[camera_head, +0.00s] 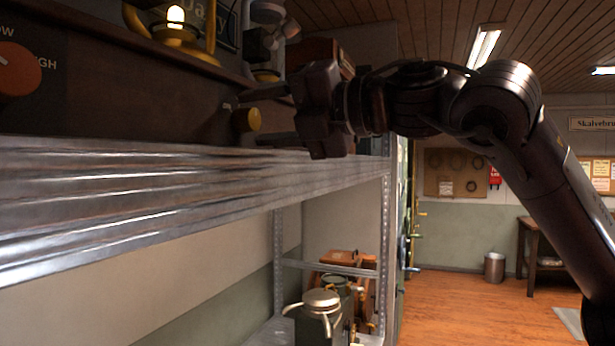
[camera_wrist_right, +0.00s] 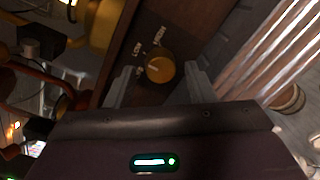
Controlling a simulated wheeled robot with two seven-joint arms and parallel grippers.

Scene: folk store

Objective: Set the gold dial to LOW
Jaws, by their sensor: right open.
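The gold dial (camera_head: 247,119) sits on the dark brown front panel (camera_head: 150,105) above the metal shelf edge. In the right wrist view the gold dial (camera_wrist_right: 160,69) shows face on, with small pale labels beside it that are too blurred to read surely. My right gripper (camera_head: 266,116) comes in from the right with its fingers open, one above and one below the dial. In the right wrist view my right gripper (camera_wrist_right: 159,76) has a finger on each side of the dial, with visible gaps. My left gripper is out of view.
A red-orange dial (camera_head: 18,70) with partly cut-off lettering is at the far left of the panel. The metal shelf edge (camera_head: 190,185) runs just below the gripper. A brass lantern (camera_head: 180,25) stands above the panel. A lidded metal can (camera_head: 319,305) is on the lower shelf.

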